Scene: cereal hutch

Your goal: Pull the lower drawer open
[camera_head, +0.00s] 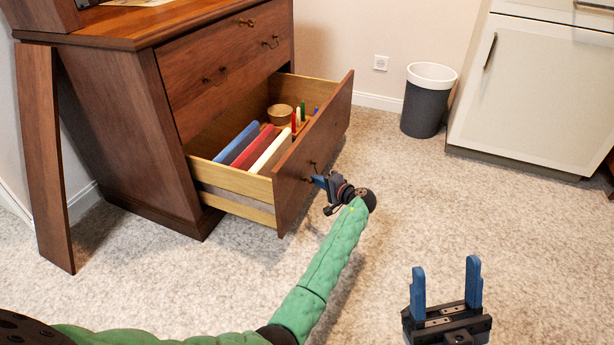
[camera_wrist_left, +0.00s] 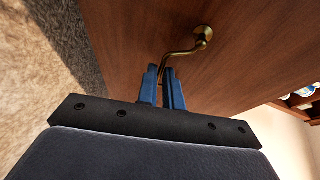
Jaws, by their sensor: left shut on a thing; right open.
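The lower drawer (camera_head: 319,152) of the brown wooden hutch is pulled well out, and its inside shows. In it lie blue, red and white flat items, a round tan container and several upright coloured sticks. My left gripper (camera_head: 320,181) is at the drawer's front, shut on its brass handle (camera_wrist_left: 182,52). In the left wrist view, the blue fingers (camera_wrist_left: 162,88) are close together at one end of the handle, against the wooden drawer front (camera_wrist_left: 130,30). My right gripper (camera_head: 446,283) is open and empty, above the carpet at the lower right.
The hutch (camera_head: 125,130) has a closed upper drawer (camera_head: 225,58) with brass handles. A loose wooden board (camera_head: 45,160) leans at its left side. A grey bin (camera_head: 424,105) with a white rim and a white cabinet (camera_head: 530,95) stand at the back right. The carpet before the drawer is clear except for my arms.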

